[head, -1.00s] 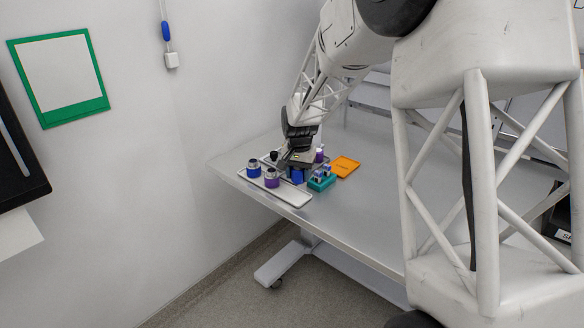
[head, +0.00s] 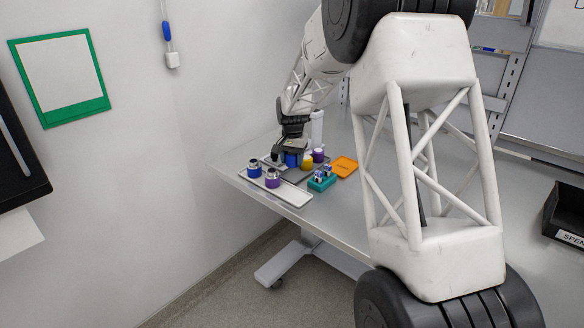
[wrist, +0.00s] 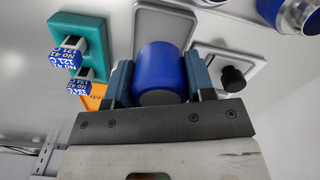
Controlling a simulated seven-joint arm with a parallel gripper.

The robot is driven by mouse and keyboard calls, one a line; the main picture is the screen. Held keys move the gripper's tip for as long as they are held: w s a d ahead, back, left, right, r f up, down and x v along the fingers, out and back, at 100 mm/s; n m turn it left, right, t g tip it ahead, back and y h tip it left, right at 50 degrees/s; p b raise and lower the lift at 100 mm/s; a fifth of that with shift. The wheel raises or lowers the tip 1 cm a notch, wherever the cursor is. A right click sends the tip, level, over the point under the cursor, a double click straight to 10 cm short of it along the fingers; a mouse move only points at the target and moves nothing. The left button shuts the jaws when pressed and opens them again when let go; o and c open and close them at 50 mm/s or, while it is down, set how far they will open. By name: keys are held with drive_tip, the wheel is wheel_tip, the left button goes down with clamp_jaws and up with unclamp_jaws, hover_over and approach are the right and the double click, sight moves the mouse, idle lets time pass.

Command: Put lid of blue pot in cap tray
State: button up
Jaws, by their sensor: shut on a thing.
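My gripper (wrist: 160,85) is shut on a blue cylinder (wrist: 160,66) with a grey end face; I cannot tell whether it is the lid or a pot. In the head view my gripper (head: 292,148) is over the far part of the tray group, with the blue cylinder (head: 292,160) below it. A blue pot (head: 254,169) with a silvery top stands on the long pale tray (head: 292,196). A grey tray (wrist: 165,14) lies beyond the held cylinder in the wrist view. Which tray is the cap tray is unclear.
A purple pot (head: 273,180) stands beside the blue pot. A yellow item (head: 307,161) and another purple item (head: 318,156) are right of the gripper. A teal rack (head: 321,182) with vials and an orange tray (head: 344,166) are nearby. A black knob (wrist: 232,78) sits on a pale tray.

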sight(292, 178)
drive_tip(key=shift+w, duration=0.2)
drive_tip(key=shift+f, duration=1.8)
drive_tip(key=shift+f, duration=0.6)
drive_tip(key=o, duration=0.9)
drive_tip(key=shift+r, duration=0.1)
wheel_tip(292, 178, up, 13)
